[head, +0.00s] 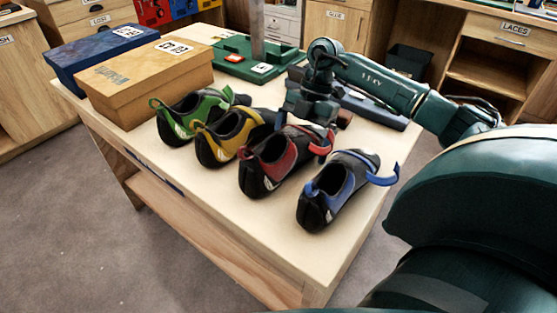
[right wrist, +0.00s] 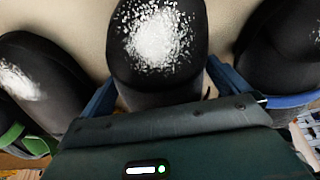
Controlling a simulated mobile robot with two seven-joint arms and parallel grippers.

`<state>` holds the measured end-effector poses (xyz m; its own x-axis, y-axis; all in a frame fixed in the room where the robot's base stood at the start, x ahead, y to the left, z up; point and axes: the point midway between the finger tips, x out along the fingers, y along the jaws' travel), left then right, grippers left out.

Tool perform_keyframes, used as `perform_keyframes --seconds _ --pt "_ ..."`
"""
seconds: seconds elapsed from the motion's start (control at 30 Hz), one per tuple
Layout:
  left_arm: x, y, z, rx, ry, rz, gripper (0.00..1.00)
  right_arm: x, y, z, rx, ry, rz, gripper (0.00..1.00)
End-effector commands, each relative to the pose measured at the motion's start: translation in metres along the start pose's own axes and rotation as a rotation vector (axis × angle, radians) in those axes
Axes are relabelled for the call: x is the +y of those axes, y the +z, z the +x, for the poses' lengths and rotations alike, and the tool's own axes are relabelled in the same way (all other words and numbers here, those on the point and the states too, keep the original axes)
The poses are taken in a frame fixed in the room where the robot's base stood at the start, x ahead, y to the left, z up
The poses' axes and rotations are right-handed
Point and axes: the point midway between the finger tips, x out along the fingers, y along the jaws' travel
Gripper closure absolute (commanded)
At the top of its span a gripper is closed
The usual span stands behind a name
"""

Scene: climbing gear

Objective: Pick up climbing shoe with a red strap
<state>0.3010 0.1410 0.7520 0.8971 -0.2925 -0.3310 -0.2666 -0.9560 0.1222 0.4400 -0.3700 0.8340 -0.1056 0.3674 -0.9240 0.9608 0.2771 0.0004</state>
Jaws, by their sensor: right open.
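The climbing shoe with the red strap (head: 268,172) stands on the table, black and grey with red sides, between the yellow and blue shoes. My right gripper (head: 316,112) is low at its far end, its fingers partly hidden. In the right wrist view, my open right gripper (right wrist: 162,78) has blue fingers on either side of a black toe (right wrist: 158,60) with a white chalky patch. That shoe's strap colour is hidden there, and I cannot tell whether the fingers touch it. My left gripper is out of view.
A yellow shoe (head: 226,142) and a green shoe (head: 188,118) stand close on the left, a blue shoe (head: 338,192) on the right. Tan (head: 135,92) and blue (head: 100,60) boxes sit at the back left. The table's front right (head: 335,250) is clear.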

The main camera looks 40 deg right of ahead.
Motion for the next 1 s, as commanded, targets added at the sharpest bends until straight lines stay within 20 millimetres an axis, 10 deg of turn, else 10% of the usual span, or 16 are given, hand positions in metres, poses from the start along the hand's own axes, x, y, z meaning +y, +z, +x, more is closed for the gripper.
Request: perform_keyframes --seconds 0.7,1.0 --pt "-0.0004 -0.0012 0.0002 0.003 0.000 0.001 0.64 0.0003 -0.0005 -0.0009 0.001 0.001 -0.002 0.50" --pt "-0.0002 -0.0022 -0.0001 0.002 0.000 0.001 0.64 0.0007 -0.0033 -0.0085 0.000 0.002 -0.002 0.50"
